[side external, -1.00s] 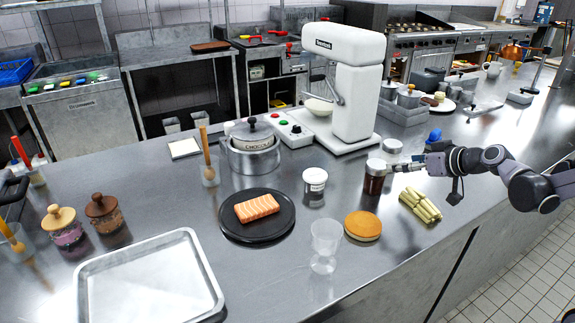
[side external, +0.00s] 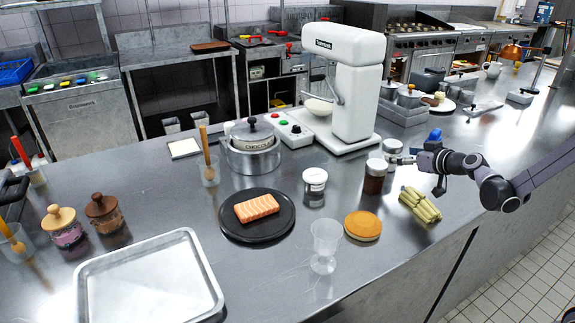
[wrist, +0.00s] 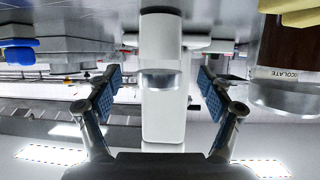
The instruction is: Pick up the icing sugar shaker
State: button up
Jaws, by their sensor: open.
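The icing sugar shaker (side external: 392,147) stands upright on the steel counter, pale with a silvery lid, partly hidden by the brown-filled shaker (side external: 375,177) in front of it. In the wrist view, which is upside down, a white body with a silver lid, likely the icing sugar shaker (wrist: 161,45), lies between the fingers and ahead of them, against the white mixer. My gripper (side external: 402,159) is open and level, just to the right of the shaker in the side view. Its two blue-padded fingers (wrist: 160,90) are apart with nothing held. Exact contact cannot be told.
The brown shaker, with part of a label, is close on the right in the wrist view (wrist: 285,60). A bundle of pale green sticks (side external: 420,205) lies near my gripper. The white mixer (side external: 357,95) stands behind. A blue object (side external: 434,135) is beyond the arm.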

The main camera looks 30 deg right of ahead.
jog(key=shift+x, duration=2.6)
jog(key=c, duration=1.4)
